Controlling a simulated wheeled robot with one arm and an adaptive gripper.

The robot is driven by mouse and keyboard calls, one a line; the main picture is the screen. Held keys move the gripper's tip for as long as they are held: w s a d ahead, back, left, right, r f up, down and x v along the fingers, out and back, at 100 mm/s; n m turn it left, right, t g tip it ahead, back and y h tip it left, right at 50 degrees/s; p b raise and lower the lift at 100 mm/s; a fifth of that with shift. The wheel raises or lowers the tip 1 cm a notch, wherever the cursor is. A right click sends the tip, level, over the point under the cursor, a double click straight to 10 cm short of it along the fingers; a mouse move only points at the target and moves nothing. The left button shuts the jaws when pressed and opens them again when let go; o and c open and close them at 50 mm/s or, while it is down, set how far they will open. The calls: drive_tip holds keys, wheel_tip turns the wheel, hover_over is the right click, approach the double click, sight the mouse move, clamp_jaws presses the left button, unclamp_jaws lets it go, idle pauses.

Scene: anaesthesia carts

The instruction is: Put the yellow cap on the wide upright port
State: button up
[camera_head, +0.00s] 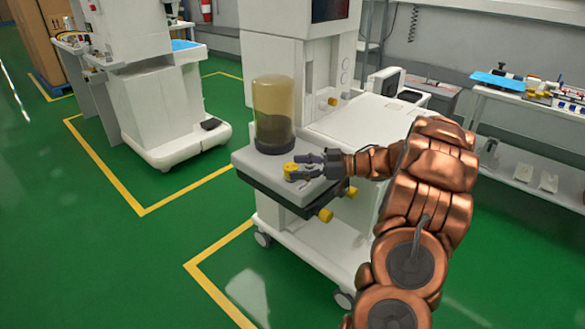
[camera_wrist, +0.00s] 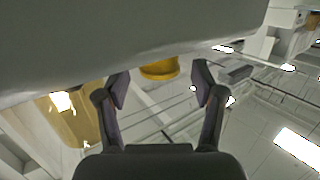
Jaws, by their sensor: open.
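A small round yellow cap (camera_head: 290,168) is at the front of the grey block on the white cart, in front of the amber canister. It also shows in the wrist view (camera_wrist: 158,69), against the pale surface, between and slightly beyond my fingertips. My gripper (camera_head: 303,167) reaches in from the right, low over the block, with its fingers apart around or just short of the cap. The wrist view shows the open fingers (camera_wrist: 161,85) with a gap on each side of the cap. I cannot make out a bare wide upright port; what lies under the cap is hidden.
The tall amber canister (camera_head: 273,112) stands close behind the cap. Yellow knobs (camera_head: 325,215) stick out below the block. A pale worktop (camera_head: 350,125) lies behind my arm. Another cart (camera_head: 155,110) stands at left; a side table (camera_head: 530,92) is at right. Green floor is clear at left.

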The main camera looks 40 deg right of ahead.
drive_tip(key=v, duration=0.9)
drive_tip(key=shift+s+d, duration=0.2)
